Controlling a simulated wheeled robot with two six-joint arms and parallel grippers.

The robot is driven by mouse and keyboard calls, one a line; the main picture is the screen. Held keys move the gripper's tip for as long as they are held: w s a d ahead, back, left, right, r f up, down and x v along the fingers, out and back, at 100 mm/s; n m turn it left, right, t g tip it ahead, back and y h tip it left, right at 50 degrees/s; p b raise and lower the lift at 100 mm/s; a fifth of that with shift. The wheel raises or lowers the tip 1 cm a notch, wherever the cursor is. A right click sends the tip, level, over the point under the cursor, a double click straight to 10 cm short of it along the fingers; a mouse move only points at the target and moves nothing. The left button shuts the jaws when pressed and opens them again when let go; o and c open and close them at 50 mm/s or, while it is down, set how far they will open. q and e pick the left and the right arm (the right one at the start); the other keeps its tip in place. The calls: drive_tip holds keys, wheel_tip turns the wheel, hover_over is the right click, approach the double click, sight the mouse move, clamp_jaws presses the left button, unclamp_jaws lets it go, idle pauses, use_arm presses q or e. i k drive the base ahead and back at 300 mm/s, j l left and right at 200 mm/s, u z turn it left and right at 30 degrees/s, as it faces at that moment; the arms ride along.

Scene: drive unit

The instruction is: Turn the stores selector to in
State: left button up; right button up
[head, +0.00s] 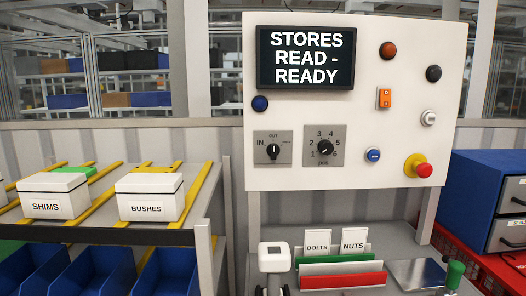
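The stores selector (273,151) is a black knob on a grey plate, on the left of the white control panel (350,185) in the head view. Its plate reads IN at the left and OUT at the top; a smaller mark at the right is too small to read. The knob appears to stand upright, toward OUT. The dark display (306,58) above reads "STORES READ - READY". Neither of my grippers can be made out in the head view, and nothing covers the selector.
A numbered rotary knob (325,147) sits close right of the selector. A red mushroom button (424,170) is at the panel's lower right. A white device (274,257) stands below the panel. The shelf at left holds SHIMS (46,206) and BUSHES (153,209) boxes.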

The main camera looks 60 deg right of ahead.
sight(273, 150)
drive_tip(key=z, duration=2)
drive_tip(key=i+l, duration=0.1)
drive_tip(key=l, duration=0.2)
drive_tip(key=i+l, duration=0.1)
drive_tip(key=l, duration=0.2)
